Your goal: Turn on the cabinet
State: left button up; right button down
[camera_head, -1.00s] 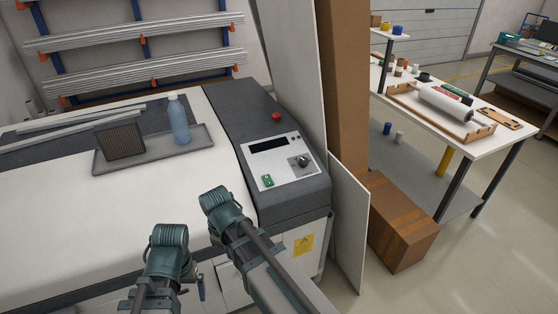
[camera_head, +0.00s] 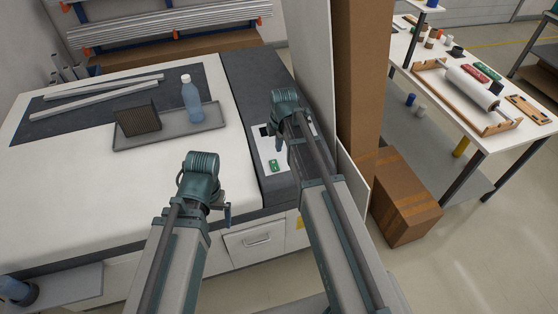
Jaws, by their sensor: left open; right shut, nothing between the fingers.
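The cabinet (camera_head: 236,185) is a wide white-topped machine with a dark grey control section (camera_head: 243,68) on its right end. A light control panel (camera_head: 268,152) is set there, with a small green switch (camera_head: 275,166) in view. My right arm covers much of the panel; the red button and black knob are hidden. My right gripper (camera_head: 271,138) is by the panel's upper left part, above the switch in the picture; I cannot tell if it touches. My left gripper (camera_head: 226,213) is near the cabinet's front edge, left of the panel, small and partly hidden by the wrist.
A grey tray (camera_head: 208,122) on the cabinet top holds a blue bottle (camera_head: 191,102) and a dark ribbed block (camera_head: 138,121). Metal bars (camera_head: 92,98) lie at the back left. A white board and tall cardboard (camera_head: 363,80) stand close on the right, with a cardboard box (camera_head: 402,200) on the floor.

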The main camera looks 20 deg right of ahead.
aim_at(276, 169)
jog(key=shift+f, duration=0.1)
jog(key=w+f+b, duration=0.1)
jog(key=f+b, duration=0.8)
jog(key=w+f+b, duration=0.1)
jog(key=f+b, duration=0.3)
jog(key=shift+w+a+f+b, duration=0.1)
jog(key=shift+w+f+b, duration=0.2)
jog(key=shift+f+b, duration=0.1)
jog(key=shift+r, duration=0.1)
jog(key=shift+f+b, duration=0.3)
jog(key=shift+r, duration=0.15)
jog(key=shift+r+p, duration=0.8)
jog(key=shift+p, duration=0.15)
